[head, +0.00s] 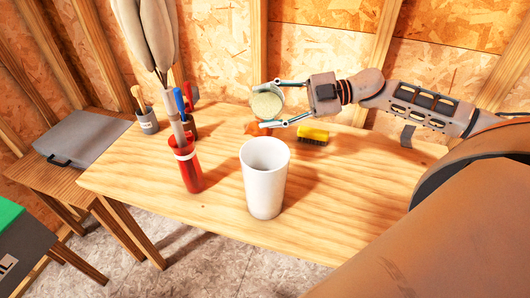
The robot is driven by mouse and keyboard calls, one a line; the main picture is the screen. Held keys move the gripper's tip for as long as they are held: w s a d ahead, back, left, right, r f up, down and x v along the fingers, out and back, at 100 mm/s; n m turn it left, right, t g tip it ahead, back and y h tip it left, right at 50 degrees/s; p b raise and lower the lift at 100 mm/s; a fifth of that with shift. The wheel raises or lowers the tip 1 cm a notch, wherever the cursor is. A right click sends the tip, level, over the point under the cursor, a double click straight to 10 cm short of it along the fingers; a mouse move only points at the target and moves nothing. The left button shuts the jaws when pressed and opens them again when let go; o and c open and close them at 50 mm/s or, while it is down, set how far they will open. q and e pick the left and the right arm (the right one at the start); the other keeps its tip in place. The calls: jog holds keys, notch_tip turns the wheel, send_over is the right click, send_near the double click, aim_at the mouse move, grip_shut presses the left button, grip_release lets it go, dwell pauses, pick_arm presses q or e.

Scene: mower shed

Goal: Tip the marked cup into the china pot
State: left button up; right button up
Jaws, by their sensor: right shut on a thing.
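A tall white pot (262,190), which looks like the china pot, stands upright and open near the front of the wooden table. My right gripper (272,104) is shut on a small cup (280,92) behind the pot. The cup's mouth faces my camera and shows a pale, grainy fill (265,105). I cannot make out a mark on the cup, and its exact tilt is unclear. The cup is apart from the pot. My left gripper is not in view.
A red holder (190,176) with a long-stemmed item stands left of the pot. A grey cup (147,124) holds brushes at the back left. The table's right side (350,200) is clear.

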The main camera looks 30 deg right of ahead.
jog(key=shift+s+a+r, duration=0.1)
jog(key=shift+s+r, duration=0.05)
jog(key=shift+r, duration=0.05)
jog(key=shift+f+b, duration=0.3)
jog(key=shift+b, duration=0.1)
jog(key=shift+f+n+b, duration=0.15)
jog(key=shift+n+b, duration=0.2)
jog(key=shift+n, duration=0.05)
jog(key=shift+f+b, duration=0.25)
jog(key=shift+b, duration=0.05)
jog(key=shift+w+f+n+b, duration=0.2)
jog(key=shift+f+n+b, duration=0.2)
jog(key=shift+b, duration=0.1)
jog(key=shift+s+r, duration=0.1)
jog(key=shift+n, duration=0.3)
